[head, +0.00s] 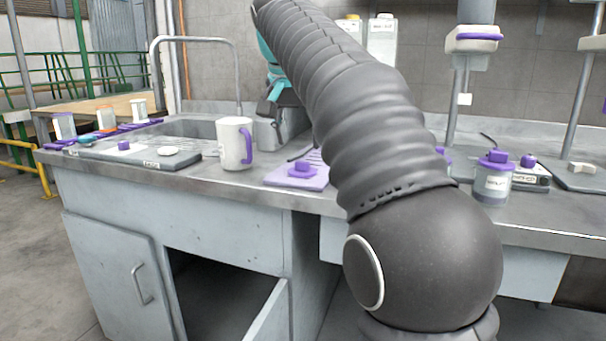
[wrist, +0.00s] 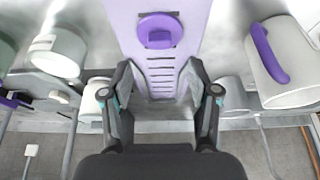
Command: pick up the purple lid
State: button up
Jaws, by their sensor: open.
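A purple round piece with a raised knob (head: 303,168), which looks like the lid, sits on a pale lilac board (head: 285,181) on the counter. In the wrist view, the purple piece (wrist: 158,32) is at the top centre, on the slotted board (wrist: 195,20). My gripper (wrist: 161,78) is open and empty over the board's slotted part, apart from the purple piece. In the head view, only part of my gripper shows, teal and dark, behind my arm. A grey jar (head: 491,190) with another purple lid (head: 496,160) stands to the right.
A white mug (head: 234,143) with a purple handle stands just left of the board, also in the wrist view (wrist: 283,60). A sink (head: 190,127) and a grey tray (head: 135,156) are further left. A dispenser stand (head: 456,100) rises at the right.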

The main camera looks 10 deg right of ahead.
aim_at(302, 162)
jog(key=shift+s+b+x, duration=0.15)
jog(key=shift+b+x, duration=0.3)
jog(key=shift+x, duration=0.9)
jog(key=shift+s+b+x, duration=0.15)
jog(key=shift+b+x, duration=0.3)
jog(key=shift+x, duration=0.85)
jog(key=shift+a+f, duration=0.15)
jog(key=c, duration=0.9)
